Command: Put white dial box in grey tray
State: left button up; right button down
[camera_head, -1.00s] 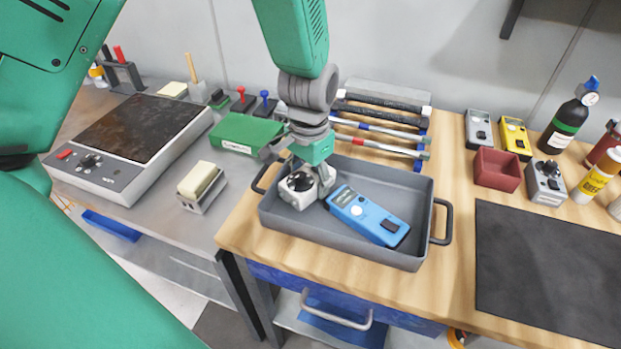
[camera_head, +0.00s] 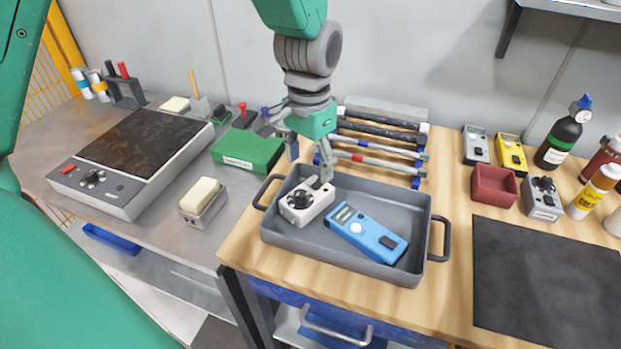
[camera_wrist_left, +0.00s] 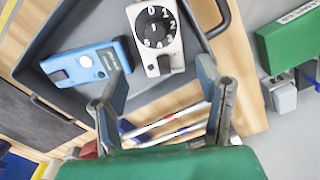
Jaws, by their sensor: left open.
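The white dial box (camera_head: 306,202) with a black dial lies inside the grey tray (camera_head: 340,247), at its left end. It also shows in the left wrist view (camera_wrist_left: 157,38), face up with numbers around the dial. A blue meter (camera_head: 368,234) lies beside it in the tray. My left gripper (camera_head: 309,166) is open and empty above the back left part of the tray. In the left wrist view its spread fingers (camera_wrist_left: 163,92) are apart from the box. My right gripper is not in view.
Several tools lie in a rack (camera_head: 383,137) behind the tray. A green box (camera_head: 247,151) and a hot plate (camera_head: 130,158) are on the left table. A red bin (camera_head: 493,186) and a dark mat (camera_head: 545,275) are to the right.

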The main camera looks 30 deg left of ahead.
pick_arm(q)
jog(key=shift+r, duration=1.4)
